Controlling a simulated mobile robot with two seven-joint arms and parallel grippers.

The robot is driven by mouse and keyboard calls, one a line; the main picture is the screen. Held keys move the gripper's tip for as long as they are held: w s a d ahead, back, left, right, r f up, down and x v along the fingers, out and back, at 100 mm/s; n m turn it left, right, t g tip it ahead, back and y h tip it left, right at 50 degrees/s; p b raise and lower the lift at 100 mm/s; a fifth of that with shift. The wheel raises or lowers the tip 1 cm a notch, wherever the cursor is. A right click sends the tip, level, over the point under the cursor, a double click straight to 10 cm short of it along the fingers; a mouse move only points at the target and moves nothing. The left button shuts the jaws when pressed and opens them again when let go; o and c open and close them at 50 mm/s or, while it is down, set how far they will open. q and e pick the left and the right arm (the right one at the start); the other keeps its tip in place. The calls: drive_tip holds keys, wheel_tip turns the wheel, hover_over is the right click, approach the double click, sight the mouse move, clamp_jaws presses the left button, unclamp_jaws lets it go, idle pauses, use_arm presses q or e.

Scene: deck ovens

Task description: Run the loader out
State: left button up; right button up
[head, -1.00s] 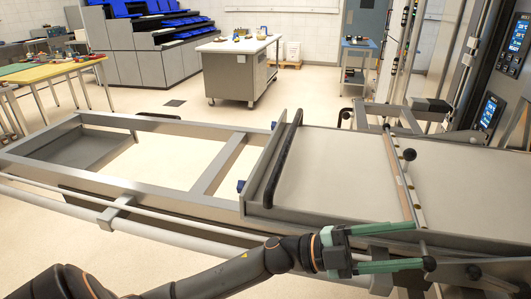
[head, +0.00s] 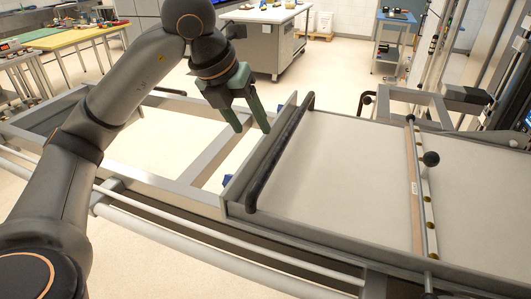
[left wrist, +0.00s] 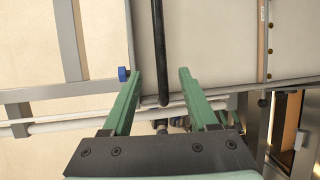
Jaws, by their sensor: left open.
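The loader (head: 345,185) is a flat, pale-topped bed on a long steel frame. A black handle bar (head: 281,152) runs across its left end. My left gripper (head: 252,130), with green fingers, is open and points down just left of the handle's far half. In the left wrist view the black handle bar (left wrist: 158,50) ends between the open fingers of my left gripper (left wrist: 160,73); it looks farther off than the fingertips, and I see no contact. My right gripper is in neither current view.
The open steel frame (head: 205,163) extends left of the loader with nothing on it. A crossbar with a black knob (head: 431,159) spans the loader's right part. A white-topped workbench (head: 265,15) and blue cart (head: 396,18) stand behind; the oven is at right.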

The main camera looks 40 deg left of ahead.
sight(270, 160)
use_arm(q)
drive_tip(key=x, duration=1.2)
drive_tip(key=shift+f+p, duration=0.25)
drive_tip(key=shift+p, duration=0.1)
clamp_jaws()
drive_tip(key=shift+r, duration=0.1)
idle(0.7)
